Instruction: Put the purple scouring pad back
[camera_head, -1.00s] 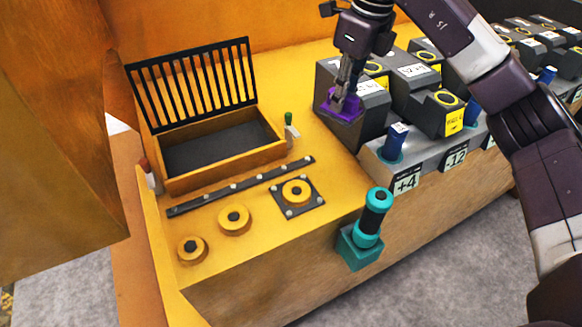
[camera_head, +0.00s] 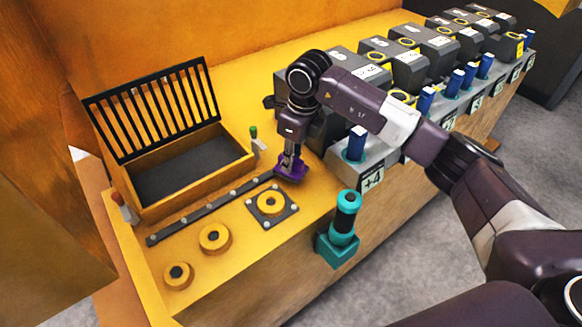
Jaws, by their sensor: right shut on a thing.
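The purple scouring pad (camera_head: 291,171) is in my right gripper (camera_head: 289,160), which is shut on it. The gripper points down, and the pad is just beyond the right end of the dark studded strip, low over the yellow bench top. I cannot tell whether the pad touches the bench. An open box (camera_head: 147,208) with wooden walls, a dark floor and a raised black slatted lid (camera_head: 134,118) stands to the left of the gripper. It is empty. My left gripper is not in view.
A dark studded strip (camera_head: 192,218) lies in front of the box. Yellow round knobs (camera_head: 214,238) and a square plate (camera_head: 286,213) sit nearer the front edge. A teal handle (camera_head: 345,218) stands at that edge. Grey castings (camera_head: 408,69) with blue pegs line the right.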

